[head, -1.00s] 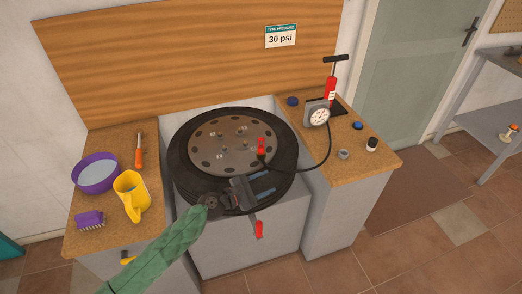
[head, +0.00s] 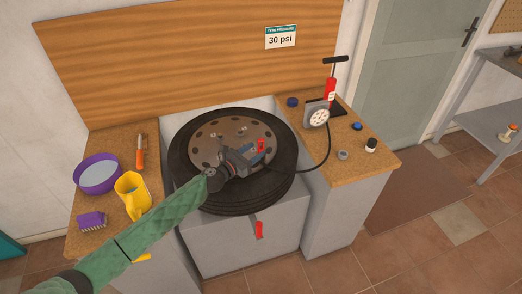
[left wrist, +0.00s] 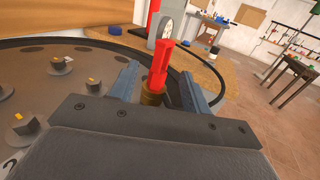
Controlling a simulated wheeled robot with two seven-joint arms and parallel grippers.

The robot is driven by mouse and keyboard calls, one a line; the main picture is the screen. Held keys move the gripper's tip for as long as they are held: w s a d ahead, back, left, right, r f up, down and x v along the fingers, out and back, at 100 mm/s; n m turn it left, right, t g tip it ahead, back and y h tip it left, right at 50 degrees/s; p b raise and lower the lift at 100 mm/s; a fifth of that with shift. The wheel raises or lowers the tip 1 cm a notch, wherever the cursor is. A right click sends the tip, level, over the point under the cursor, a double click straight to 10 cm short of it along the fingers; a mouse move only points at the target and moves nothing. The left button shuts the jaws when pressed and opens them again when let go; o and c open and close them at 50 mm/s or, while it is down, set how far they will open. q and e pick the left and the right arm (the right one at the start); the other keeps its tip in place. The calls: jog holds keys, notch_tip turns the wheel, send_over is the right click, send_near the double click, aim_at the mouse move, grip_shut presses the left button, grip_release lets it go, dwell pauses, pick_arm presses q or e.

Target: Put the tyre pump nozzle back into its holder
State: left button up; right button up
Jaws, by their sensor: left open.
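The red tyre pump nozzle (head: 261,146) stands on the black tyre (head: 265,187) at the right of the wheel disc, with its black hose running right towards the pump. My left gripper (head: 264,153) reaches over the tyre to the nozzle. In the left wrist view the red nozzle (left wrist: 158,68), with a brass base, stands between the two blue fingers (left wrist: 155,85); they are open, with gaps beside it. The red tyre pump (head: 330,92) with a round gauge (head: 318,117) stands on the right worktop. I cannot make out the nozzle's holder. My right gripper is not in view.
The left worktop (head: 120,235) holds a purple bowl (head: 98,175), a yellow jug (head: 132,190), a purple brush (head: 91,221) and an orange-handled tool (head: 140,155). Several small caps and a grey nut (head: 343,155) lie on the right worktop. A red lever (head: 259,230) sticks out below the tyre.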

aim_at(259, 147)
pick_arm(q)
jog(key=p+x, duration=0.1)
jog(key=x, duration=0.2)
jog(key=shift+w, duration=0.1)
jog(key=shift+w+d+f, duration=0.1)
jog(key=shift+w+d, duration=0.25)
jog(key=shift+d, duration=0.1)
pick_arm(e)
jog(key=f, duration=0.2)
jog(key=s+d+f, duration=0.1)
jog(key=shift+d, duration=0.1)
pick_arm(q)
grip_shut()
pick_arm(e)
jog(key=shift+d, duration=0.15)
